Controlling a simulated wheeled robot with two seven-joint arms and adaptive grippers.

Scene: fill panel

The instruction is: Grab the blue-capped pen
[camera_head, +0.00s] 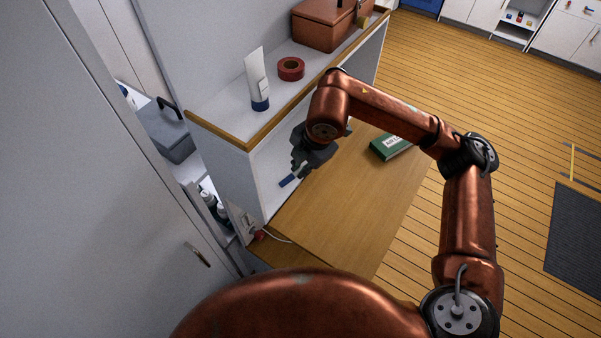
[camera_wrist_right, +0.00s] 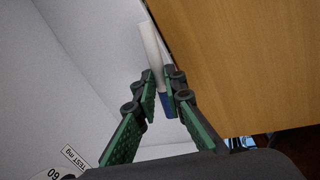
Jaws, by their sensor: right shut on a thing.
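The blue-capped pen (camera_head: 287,181) shows at the tips of my right gripper (camera_head: 301,166) in the head view, beside the white panel and over the wooden tabletop. In the right wrist view the white body of the pen (camera_wrist_right: 149,46) sticks out past the fingertips, and a blue part shows between the fingers. My right gripper, also in the wrist view (camera_wrist_right: 161,80), is shut on the pen. The fingers hide part of it. I cannot tell whether the pen touches the tabletop. My left gripper is not in view.
A white tube with a blue cap (camera_head: 257,80), a red tape roll (camera_head: 291,69) and a brown box (camera_head: 322,27) stand on the raised shelf. A green book (camera_head: 391,146) lies on the tabletop (camera_head: 345,215). The tabletop's front is mostly clear.

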